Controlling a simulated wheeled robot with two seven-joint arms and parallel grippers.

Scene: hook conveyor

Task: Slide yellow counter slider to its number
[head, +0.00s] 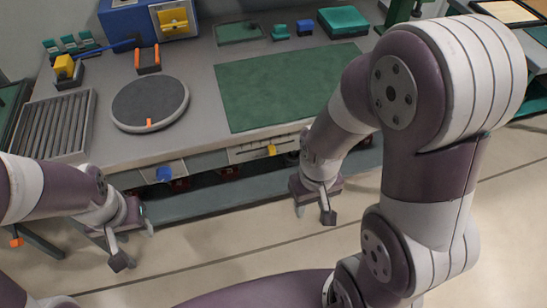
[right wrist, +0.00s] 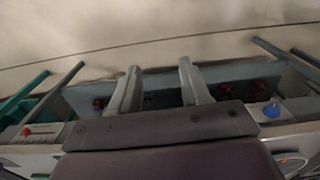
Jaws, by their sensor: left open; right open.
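The yellow counter slider (head: 271,150) is a small knob on a pale scale panel (head: 250,151) at the table's front edge, in the head view. The scale's numbers are too small to read. My right gripper (head: 318,204) is open and empty, in front of the table edge, right of the slider and apart from it. Its two spread fingers also show in the right wrist view (right wrist: 159,70), with nothing between them; the yellow slider does not show there. My left gripper (head: 130,236) is open and empty at the left, in front of the table, far from the slider.
A blue slider knob (head: 164,174) sits on another front panel to the left. A grey rail (head: 230,193) runs low below the front edge. A green mat (head: 285,84), a round turntable (head: 150,103) and a roller rack (head: 55,125) lie on the table.

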